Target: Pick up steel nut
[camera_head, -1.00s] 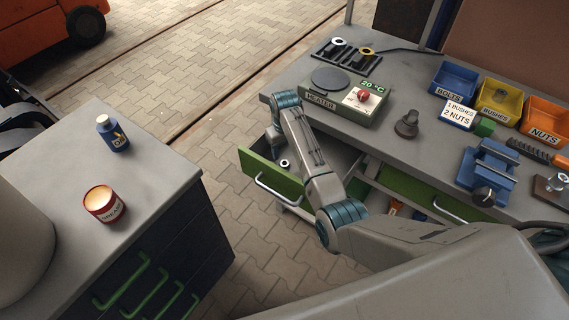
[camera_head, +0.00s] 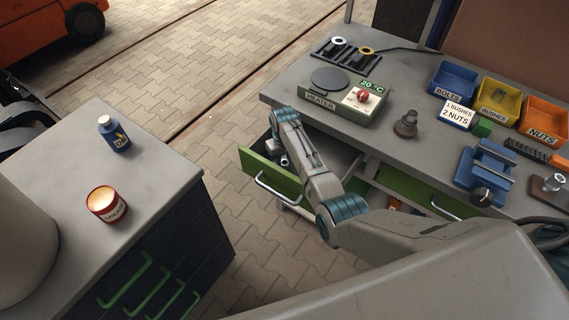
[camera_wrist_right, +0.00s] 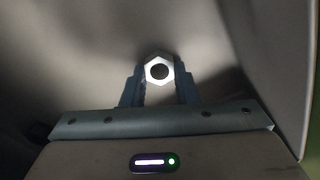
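The steel nut (camera_wrist_right: 158,70) is a bright hexagonal ring with a dark hole. It lies on the grey floor of the open drawer, whose green front (camera_head: 270,176) faces out below the workbench. My right gripper (camera_wrist_right: 159,78) is down in the drawer, with one finger on each side of the nut. A narrow gap seems to show beside the nut, so the fingers look open around it; contact cannot be made out. In the head view the right arm reaches over the drawer and the fingers are mostly hidden. My left gripper is not in view.
The bench edge and the heater (camera_head: 341,97) are close beside my right wrist. The drawer's walls surround the gripper. Blue (camera_head: 453,80), yellow (camera_head: 498,97) and orange (camera_head: 543,120) bins stand at the right. A bottle (camera_head: 114,134) and red tin (camera_head: 106,205) stand on the left cabinet.

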